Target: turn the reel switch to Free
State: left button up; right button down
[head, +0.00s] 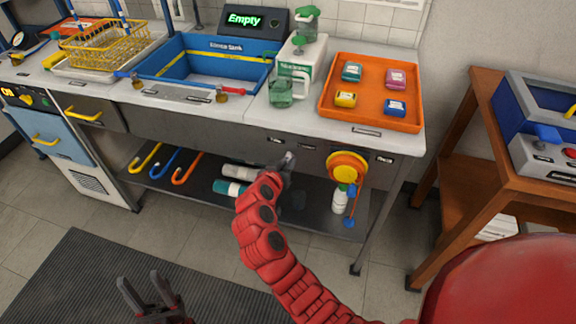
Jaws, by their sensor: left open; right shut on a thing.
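The yellow and orange reel (347,168) hangs on the front of the workbench, below the orange tray. My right gripper (288,160) reaches up to the bench's front panel, left of the reel. It is shut on what appears to be the reel switch, which its fingers hide, so the switch's setting cannot be read. Small labels (306,146) sit on the panel just above the gripper. My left gripper (148,290) is open and empty, low over the dark floor mat and well away from the bench.
An orange tray (372,121) with several small coloured boxes and a blue sink (176,62) are on the bench top. Bottles and coloured hooks (186,168) are at the lower shelf (290,210). A wooden table (480,112) stands at the right.

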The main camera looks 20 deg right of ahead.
jog(key=shift+a+f+n+g+h+b, duration=0.1)
jog(key=shift+n+g+h+b, duration=0.15)
jog(key=shift+n+h, duration=0.7)
jog(key=shift+a+f+n+g+h+b, duration=0.1)
jog(key=shift+n+g+h+b, duration=0.25)
jog(key=shift+n, duration=1)
jog(key=shift+w, duration=0.1)
jog(key=c, duration=0.9)
grip_release()
jog(key=shift+r, duration=0.1)
jog(key=shift+o, duration=0.2)
